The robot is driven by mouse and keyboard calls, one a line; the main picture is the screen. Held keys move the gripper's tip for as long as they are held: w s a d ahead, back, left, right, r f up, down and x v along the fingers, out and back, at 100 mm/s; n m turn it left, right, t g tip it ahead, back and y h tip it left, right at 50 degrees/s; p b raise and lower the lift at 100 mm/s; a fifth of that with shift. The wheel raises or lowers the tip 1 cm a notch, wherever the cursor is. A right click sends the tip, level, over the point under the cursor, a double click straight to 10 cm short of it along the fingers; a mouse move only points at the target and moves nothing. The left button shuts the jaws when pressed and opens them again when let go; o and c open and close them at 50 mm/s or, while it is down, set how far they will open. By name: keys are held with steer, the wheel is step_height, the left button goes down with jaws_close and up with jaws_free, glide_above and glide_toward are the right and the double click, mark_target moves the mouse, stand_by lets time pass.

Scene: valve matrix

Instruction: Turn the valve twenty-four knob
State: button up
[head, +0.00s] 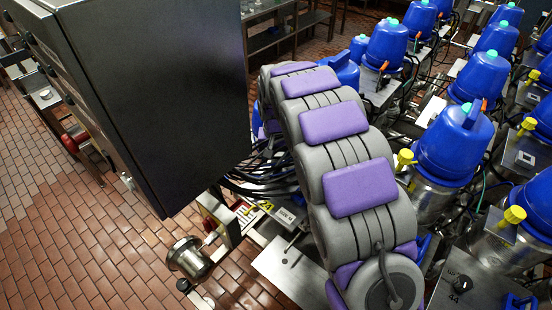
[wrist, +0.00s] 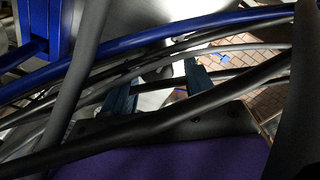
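My gripper (wrist: 160,88) shows in the wrist view as two dark blue-teal fingers standing apart, with a gap between them. Dark hoses (wrist: 190,105) cross in front of the fingers, and I cannot tell whether they touch. No held object shows between the fingers. In the head view my grey and purple arm reaches away from me, and its gripper end is hidden. I cannot make out the valve twenty-four knob in either view.
A large black cabinet (head: 165,95) stands close on the left. Several blue-topped valves (head: 455,140) with yellow knobs fill the right. A black knob (head: 461,283) marked 44 is at bottom right. Black cables (head: 262,170) bunch between cabinet and arm. Brick floor (head: 80,230) is open at lower left.

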mark_target(276, 161)
steer(key=shift+o, duration=0.3)
steer(key=shift+s, duration=0.1)
steer(key=shift+r, duration=0.1)
step_height(276, 161, up, 17)
stand_by(0.4)
steer(key=s+d+f+b, duration=0.2)
steer(key=s+d+b, duration=0.1)
steer(key=s+d, duration=0.6)
steer(key=s+d+f+b, duration=0.2)
steer(key=s+f, duration=0.2)
steer(key=s, duration=0.6)
steer(key=s+d+f+g+b, duration=0.1)
steer(key=s+f, duration=0.4)
steer(key=s, duration=0.6)
steer(key=s+d+f+b, duration=0.3)
steer(key=s+d+f, duration=0.1)
steer(key=s, duration=0.6)
steer(key=shift+s+d+f+g, duration=0.25)
steer(key=shift+f+g, duration=0.15)
steer(key=shift+f, duration=0.1)
stand_by(1.2)
